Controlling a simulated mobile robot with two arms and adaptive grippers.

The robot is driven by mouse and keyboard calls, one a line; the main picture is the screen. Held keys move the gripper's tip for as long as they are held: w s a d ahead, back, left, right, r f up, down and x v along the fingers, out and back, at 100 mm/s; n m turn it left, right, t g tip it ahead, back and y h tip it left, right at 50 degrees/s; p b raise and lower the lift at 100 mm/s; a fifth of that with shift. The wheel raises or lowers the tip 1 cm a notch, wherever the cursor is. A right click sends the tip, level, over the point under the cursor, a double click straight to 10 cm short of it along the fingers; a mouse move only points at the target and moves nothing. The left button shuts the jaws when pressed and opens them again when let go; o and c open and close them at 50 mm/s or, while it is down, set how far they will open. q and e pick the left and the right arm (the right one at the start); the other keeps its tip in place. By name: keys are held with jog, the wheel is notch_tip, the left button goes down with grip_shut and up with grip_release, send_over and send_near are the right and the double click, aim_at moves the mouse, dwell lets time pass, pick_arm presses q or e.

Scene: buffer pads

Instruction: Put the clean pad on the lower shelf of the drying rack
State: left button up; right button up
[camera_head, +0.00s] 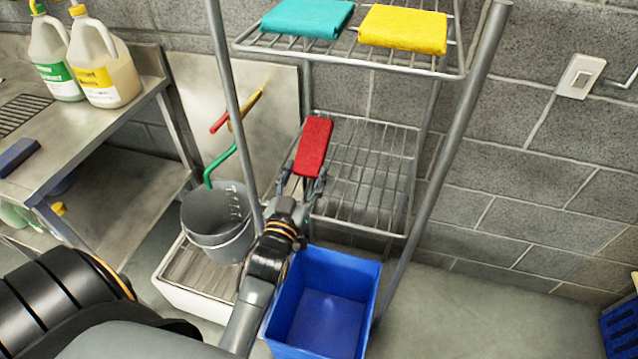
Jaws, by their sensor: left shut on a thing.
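A red pad (313,148) is held in my left gripper (303,183), which is shut on its near end. The pad is over the left part of the lower wire shelf (365,180) of the drying rack. I cannot tell whether the pad touches the wires. The rest of the lower shelf is bare. The upper shelf (350,55) holds a teal pad (307,18) and a yellow pad (403,29) side by side. My right gripper is not in view.
Rack posts (440,165) stand left and right of the shelf opening. A blue bin (322,300) is below the shelf, and a grey bucket (217,222) stands to the left. A steel table (90,130) with two jugs and a dark blue block is at far left.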

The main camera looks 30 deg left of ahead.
aim_at(306, 194)
pick_arm(q)
jog(key=shift+f, duration=0.8)
notch_tip(306, 194, down, 4)
jog(key=shift+w+d+r, duration=0.1)
jog(key=shift+f, duration=0.35)
jog(key=shift+f+b, duration=0.1)
jog(key=shift+b, duration=0.25)
jog(key=o, duration=1.2)
jog(key=shift+c, duration=0.2)
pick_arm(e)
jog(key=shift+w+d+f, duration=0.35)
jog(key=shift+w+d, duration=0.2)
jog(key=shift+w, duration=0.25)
